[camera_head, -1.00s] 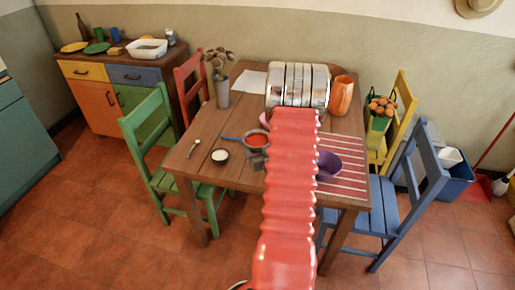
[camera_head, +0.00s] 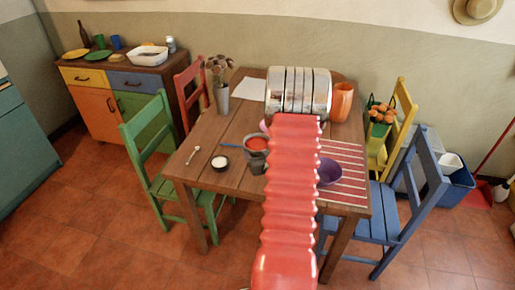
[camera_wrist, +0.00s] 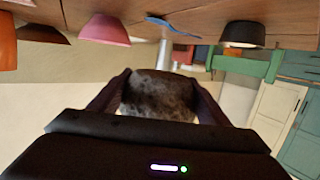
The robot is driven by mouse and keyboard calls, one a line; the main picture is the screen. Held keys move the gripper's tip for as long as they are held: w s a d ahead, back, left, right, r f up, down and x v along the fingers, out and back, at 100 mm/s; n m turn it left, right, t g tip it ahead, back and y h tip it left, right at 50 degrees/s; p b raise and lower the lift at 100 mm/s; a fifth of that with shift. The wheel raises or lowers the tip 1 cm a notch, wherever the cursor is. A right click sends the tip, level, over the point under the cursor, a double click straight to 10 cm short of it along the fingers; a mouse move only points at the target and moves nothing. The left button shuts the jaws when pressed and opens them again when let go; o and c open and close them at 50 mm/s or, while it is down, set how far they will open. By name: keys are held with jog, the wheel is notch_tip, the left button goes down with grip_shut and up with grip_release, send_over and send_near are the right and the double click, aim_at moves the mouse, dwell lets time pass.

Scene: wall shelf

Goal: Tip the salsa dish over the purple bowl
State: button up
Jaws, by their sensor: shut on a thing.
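The salsa dish (camera_head: 257,142) is a round bowl of red salsa, its open top facing up in the head view. In the wrist view it is a mottled grey stone body (camera_wrist: 160,97) between my two dark fingers. My gripper (camera_wrist: 160,105) is shut on it and appears to hold it above the table. The purple bowl (camera_head: 328,172) stands on the striped mat, to the right of the dish and partly behind my red arm. My arm hides much of the space between dish and bowl.
A black bowl with white contents (camera_head: 220,162) and a blue spoon (camera_head: 231,145) lie left of the dish. A pink bowl (camera_wrist: 104,30) is near it. A toaster (camera_head: 298,90) and orange pitcher (camera_head: 341,102) stand behind. The table's front left is mostly clear.

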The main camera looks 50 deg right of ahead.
jog(key=shift+w+a+r, duration=0.2)
jog(key=shift+w+a, duration=0.25)
jog(key=shift+w, duration=0.05)
jog(key=w+a+r+n+t+y, duration=0.1)
jog(key=w+a+r+n+y, duration=0.15)
jog(key=w+a, duration=0.65)
jog(key=w+a+r+n+t+y, duration=0.1)
jog(key=w+a+r+y, duration=0.3)
jog(key=a, duration=0.9)
jog(key=w+a+r+n+y, duration=0.1)
jog(key=a+r, duration=0.1)
jog(key=a, duration=1.1)
jog(key=w+a+r+n+y, duration=0.1)
jog(key=w+a+r+n, duration=0.1)
jog(key=a, duration=1.2)
jog(key=shift+t, duration=0.3)
jog(key=shift+w, duration=0.1)
